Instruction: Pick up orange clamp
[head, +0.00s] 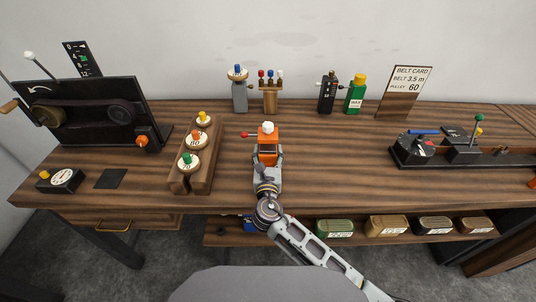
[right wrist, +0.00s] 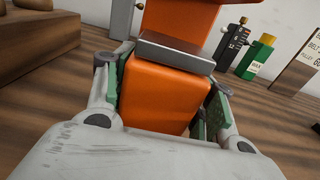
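The orange clamp (head: 267,133) stands on the table in the middle of the head view. It has a white knob on top and a red-tipped lever pointing left. My right gripper (head: 268,160) is at the clamp's near side, with one finger on each side of its orange body. In the right wrist view the orange clamp (right wrist: 165,95) fills the space between the green finger pads (right wrist: 160,100), with a grey bar across it. The pads lie close to its sides; whether both press on it I cannot tell. My left gripper is not in view.
A wooden block with knobbed discs (head: 206,155) stands left of the clamp. A black belt machine (head: 80,115) is at far left. Behind are a grey post (head: 240,95), a green box (head: 354,97) and a belt card (head: 408,85). A black fixture (head: 440,150) is at right.

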